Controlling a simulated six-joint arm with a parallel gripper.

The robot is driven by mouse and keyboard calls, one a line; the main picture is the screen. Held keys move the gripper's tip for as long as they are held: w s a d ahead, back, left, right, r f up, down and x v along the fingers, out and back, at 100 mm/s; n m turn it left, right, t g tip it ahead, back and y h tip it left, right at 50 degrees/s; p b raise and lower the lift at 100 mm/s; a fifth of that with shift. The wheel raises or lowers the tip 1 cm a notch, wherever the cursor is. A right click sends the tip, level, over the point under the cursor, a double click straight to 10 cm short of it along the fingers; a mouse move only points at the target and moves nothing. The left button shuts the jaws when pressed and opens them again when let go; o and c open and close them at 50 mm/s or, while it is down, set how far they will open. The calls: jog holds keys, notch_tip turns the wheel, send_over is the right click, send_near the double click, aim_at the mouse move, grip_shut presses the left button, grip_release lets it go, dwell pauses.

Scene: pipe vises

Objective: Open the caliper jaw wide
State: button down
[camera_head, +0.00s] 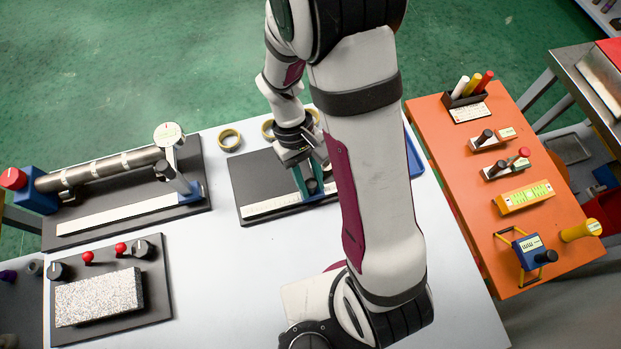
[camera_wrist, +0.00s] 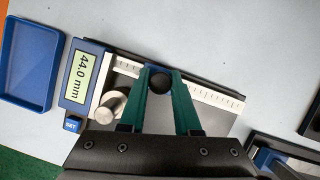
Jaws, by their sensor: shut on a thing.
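The caliper has a white graduated scale (camera_wrist: 215,97) on a dark board, with a blue-framed display reading 44.0 mm (camera_wrist: 80,75) at its left end in the wrist view. A round black knob (camera_wrist: 160,84) sits over the scale. My gripper (camera_wrist: 161,76) has its green fingers shut on this knob, one on each side. A steel cylinder (camera_wrist: 110,104) lies left of the fingers. In the head view the scale (camera_head: 270,206) runs along the board's front edge, and my gripper (camera_head: 312,187) is on the knob; my arm hides the caliper's right part.
A blue tray (camera_wrist: 28,60) lies beside the display. Left in the head view are a board with a steel pipe (camera_head: 105,168) and a board with a speckled block (camera_head: 98,297). Yellow rings (camera_head: 229,140) lie behind. An orange table (camera_head: 480,190) with tools stands right.

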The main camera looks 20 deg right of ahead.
jog(key=a, duration=0.6)
jog(key=shift+a, duration=0.25)
jog(key=c, duration=0.6)
grip_release()
jog(key=v, duration=1.6)
jog(key=shift+w+f, duration=0.1)
jog(key=shift+d, duration=0.1)
jog(key=s+d+m+t+y, duration=0.1)
jog(key=s+d+m, duration=0.1)
jog(key=s, duration=0.3)
jog(key=s+d+r+m+t+y, duration=0.1)
jog(key=s+d+m, duration=0.1)
jog(key=s, duration=0.4)
jog(key=s+d+m+t+y, duration=0.1)
jog(key=s+d+m+t, duration=0.1)
jog(key=s+m, duration=0.2)
jog(key=shift+s+d+r+m, duration=0.1)
jog(key=shift+s+m, duration=0.05)
jog(key=shift+s, duration=0.4)
jog(key=shift+s+d+r+m, duration=0.1)
jog(key=shift+s+m, duration=0.05)
jog(key=shift+s, duration=0.35)
